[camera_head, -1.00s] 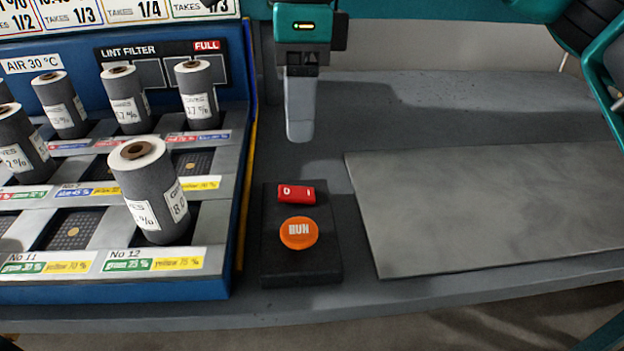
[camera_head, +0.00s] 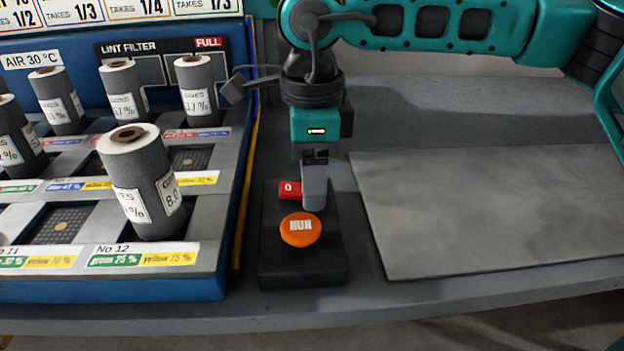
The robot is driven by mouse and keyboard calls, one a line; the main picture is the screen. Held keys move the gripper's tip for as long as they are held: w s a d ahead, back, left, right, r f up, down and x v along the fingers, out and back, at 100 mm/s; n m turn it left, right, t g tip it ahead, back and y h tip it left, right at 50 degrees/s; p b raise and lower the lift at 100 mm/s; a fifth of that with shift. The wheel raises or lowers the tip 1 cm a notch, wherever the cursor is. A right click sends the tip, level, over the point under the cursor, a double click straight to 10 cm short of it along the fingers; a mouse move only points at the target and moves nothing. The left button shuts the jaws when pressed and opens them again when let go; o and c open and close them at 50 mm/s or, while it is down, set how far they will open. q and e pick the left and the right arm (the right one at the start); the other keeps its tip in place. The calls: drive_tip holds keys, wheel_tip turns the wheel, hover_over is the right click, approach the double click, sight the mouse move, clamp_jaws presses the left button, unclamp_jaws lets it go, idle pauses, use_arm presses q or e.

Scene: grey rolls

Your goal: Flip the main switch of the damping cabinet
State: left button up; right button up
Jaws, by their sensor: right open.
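The red main switch (camera_head: 289,190) sits on a black control box (camera_head: 300,268) on the bench. Its "0" side shows at the left; its right side is hidden behind my right gripper's finger. An orange RUN button (camera_head: 300,230) is just in front of the switch on the same box. My right gripper (camera_head: 314,205) points straight down, its fingertip at the right part of the switch. I cannot tell whether it touches. Nothing shows held in it. The damping cabinet (camera_head: 180,287) stands at the left with its blue frame. My left gripper is not in view.
Several grey rolls (camera_head: 142,190) with white labels stand in the cabinet's slots, beside the box. A flat grey plate (camera_head: 490,210) lies on the bench (camera_head: 440,110) at the right. A lint filter panel marked FULL (camera_head: 208,42) is behind the rolls.

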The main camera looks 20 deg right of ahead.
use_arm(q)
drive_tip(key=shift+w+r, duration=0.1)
use_arm(e)
drive_tip(key=shift+f, duration=0.1)
drive_tip(key=shift+c, duration=0.3)
drive_tip(key=c, duration=1)
drive_tip(key=shift+a+r+h+p, duration=0.3)
drive_tip(key=shift+h+p, duration=0.4)
drive_tip(key=shift+p, duration=0.25)
drive_tip(key=shift+a+r+g+h+p, duration=0.1)
drive_tip(key=shift+a+g+h+p, duration=0.1)
drive_tip(key=shift+g+h+p, duration=0.4)
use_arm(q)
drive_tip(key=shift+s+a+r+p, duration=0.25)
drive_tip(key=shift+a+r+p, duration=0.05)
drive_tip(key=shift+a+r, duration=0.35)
use_arm(e)
drive_tip(key=shift+w+h, duration=0.15)
drive_tip(key=shift+h, duration=0.55)
drive_tip(key=o, duration=1.1)
drive_tip(key=shift+c, duration=0.2)
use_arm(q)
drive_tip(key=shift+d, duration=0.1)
